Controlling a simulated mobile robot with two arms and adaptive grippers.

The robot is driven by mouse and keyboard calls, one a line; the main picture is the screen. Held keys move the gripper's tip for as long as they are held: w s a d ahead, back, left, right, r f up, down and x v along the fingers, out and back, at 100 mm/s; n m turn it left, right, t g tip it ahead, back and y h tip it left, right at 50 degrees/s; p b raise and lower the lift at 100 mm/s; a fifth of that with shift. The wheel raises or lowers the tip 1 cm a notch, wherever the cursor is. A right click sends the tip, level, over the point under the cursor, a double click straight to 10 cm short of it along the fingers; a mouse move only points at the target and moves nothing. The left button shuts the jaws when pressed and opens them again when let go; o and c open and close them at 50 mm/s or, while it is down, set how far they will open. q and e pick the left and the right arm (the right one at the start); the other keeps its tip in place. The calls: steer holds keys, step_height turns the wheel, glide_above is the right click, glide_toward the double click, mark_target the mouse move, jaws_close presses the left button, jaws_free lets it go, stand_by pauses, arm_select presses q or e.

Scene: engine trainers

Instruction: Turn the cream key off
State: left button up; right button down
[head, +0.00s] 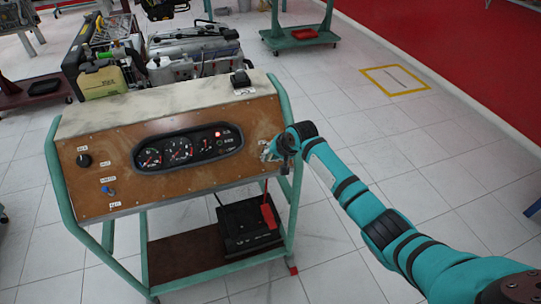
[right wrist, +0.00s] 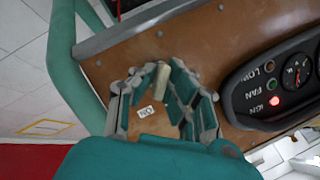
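In the head view my right gripper (head: 272,151) is at the right end of the sloping panel (head: 107,160) and hides the key. A red lamp beside the IGN label (right wrist: 274,100) is lit on the black gauge cluster (head: 188,149). My left gripper is out of view.
The panel belongs to a green-framed stand with a black battery (head: 243,226) on its lower shelf. A black knob (head: 84,160) and a blue key (head: 108,191) are on the panel's left. Engines stand behind.

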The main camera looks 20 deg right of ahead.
stand_by(0.4)
steer(key=n+h+p, duration=0.1)
steer(key=n+p, duration=0.1)
steer(key=n, duration=0.1)
steer(key=shift+r+p, duration=0.2)
steer(key=shift+p, duration=0.1)
steer(key=shift+a+f+n+g+h+p, duration=0.15)
steer(key=shift+n+h+p, duration=0.3)
steer(key=shift+n, duration=0.55)
steer(key=shift+d+r+n+g+h+p, duration=0.2)
steer(key=shift+n+p, duration=0.3)
steer(key=shift+n, duration=0.5)
steer(key=shift+f, duration=0.2)
steer(key=c, duration=1.4)
jaws_free()
steer(key=v, duration=1.2)
steer(key=shift+a, duration=0.2)
